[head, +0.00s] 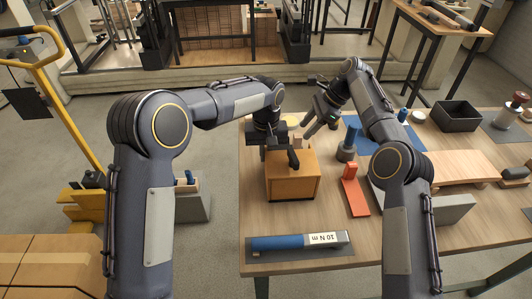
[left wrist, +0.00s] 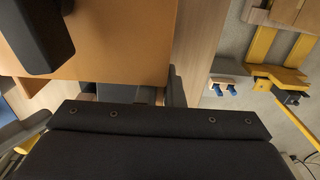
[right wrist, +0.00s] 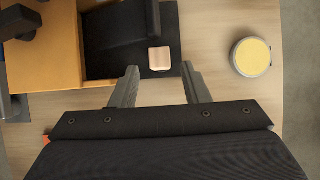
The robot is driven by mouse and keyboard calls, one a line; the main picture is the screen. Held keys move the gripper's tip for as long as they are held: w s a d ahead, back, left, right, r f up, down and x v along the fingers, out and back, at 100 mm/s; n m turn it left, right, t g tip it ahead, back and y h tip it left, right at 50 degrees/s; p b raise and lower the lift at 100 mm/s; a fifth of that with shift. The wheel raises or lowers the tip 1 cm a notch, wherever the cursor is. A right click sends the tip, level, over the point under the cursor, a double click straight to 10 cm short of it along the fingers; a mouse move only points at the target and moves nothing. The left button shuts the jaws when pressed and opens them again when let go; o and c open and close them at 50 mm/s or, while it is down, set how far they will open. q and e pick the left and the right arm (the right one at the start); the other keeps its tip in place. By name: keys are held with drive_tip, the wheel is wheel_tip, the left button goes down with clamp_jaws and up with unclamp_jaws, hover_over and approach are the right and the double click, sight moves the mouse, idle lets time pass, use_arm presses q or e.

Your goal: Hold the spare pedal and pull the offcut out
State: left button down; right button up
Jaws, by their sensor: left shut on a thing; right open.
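The spare pedal (head: 292,182) is an orange-brown box-like housing with a black lever on top, on the near part of the table. In the right wrist view its open side shows a black treadle (right wrist: 115,27) over a dark base. The offcut (right wrist: 158,57), a small pale wooden block, sits at the treadle's edge on that base. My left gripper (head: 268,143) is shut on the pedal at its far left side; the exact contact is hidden. My right gripper (right wrist: 160,72) is open, its fingertips just short of the offcut, one to either side.
A blue-handled torque tool (head: 290,243) lies at the table's front edge. A red-orange piece (head: 355,195) and a blue-topped grey post (head: 347,150) stand right of the pedal. A round yellow-topped tin (right wrist: 251,57) is beyond the right gripper, with bare table between.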

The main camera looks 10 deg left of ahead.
sight(299, 135)
drive_tip(key=shift+x, duration=2.85)
clamp_jaws()
drive_tip(key=shift+r, duration=0.45)
drive_tip(key=shift+r, duration=0.6)
drive_tip(key=shift+r, duration=2.9)
